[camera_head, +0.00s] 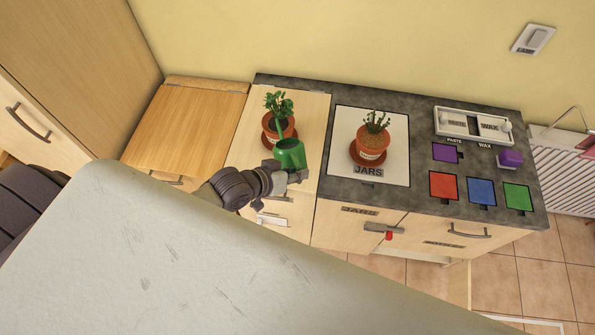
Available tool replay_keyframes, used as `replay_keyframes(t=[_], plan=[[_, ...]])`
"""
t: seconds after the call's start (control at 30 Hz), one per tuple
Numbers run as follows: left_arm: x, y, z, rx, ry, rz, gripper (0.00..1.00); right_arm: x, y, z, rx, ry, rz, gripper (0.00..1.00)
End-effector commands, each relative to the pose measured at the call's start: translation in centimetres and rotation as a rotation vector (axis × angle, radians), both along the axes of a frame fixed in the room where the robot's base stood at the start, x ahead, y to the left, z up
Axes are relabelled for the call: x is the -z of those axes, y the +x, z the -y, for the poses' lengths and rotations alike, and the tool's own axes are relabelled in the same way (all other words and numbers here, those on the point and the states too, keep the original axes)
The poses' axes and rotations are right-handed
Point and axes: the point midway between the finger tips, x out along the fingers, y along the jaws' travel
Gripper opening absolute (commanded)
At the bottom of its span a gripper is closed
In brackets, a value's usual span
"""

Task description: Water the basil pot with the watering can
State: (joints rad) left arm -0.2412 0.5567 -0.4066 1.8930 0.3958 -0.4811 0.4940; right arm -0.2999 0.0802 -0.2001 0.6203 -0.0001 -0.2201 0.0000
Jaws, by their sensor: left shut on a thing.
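A green watering can (291,152) is held in my left gripper (287,174), over the front of the pale wood counter section. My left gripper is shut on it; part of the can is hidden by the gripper. A terracotta pot with a leafy green plant (279,104) stands just behind the can, partly covered by it. A second terracotta pot (372,147) with a smaller plant stands on a saucer on a white square to the right. Its label is too small to read, so I cannot tell for sure which pot is the basil. My right gripper is not in view.
The white square (398,174) is marked JARS. To the right on the dark counter (415,120) are red (443,186), blue (481,192) and green (517,197) squares, a purple block (510,158) and a white tray (470,124). A wall (330,45) rises behind the counter.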

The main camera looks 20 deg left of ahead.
Motion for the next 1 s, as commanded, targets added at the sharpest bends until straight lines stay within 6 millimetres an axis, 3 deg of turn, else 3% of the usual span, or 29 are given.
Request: replay_keyframes(t=[0.57, 1.0], plan=[[-1.7, 0.4, -0.3, 0.0, -0.043, -0.047, 0.0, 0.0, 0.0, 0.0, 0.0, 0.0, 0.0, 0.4], [-1.7, 0.4, -0.2, 0.0, -0.046, -0.049, 0.0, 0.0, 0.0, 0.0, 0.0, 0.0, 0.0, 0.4]])
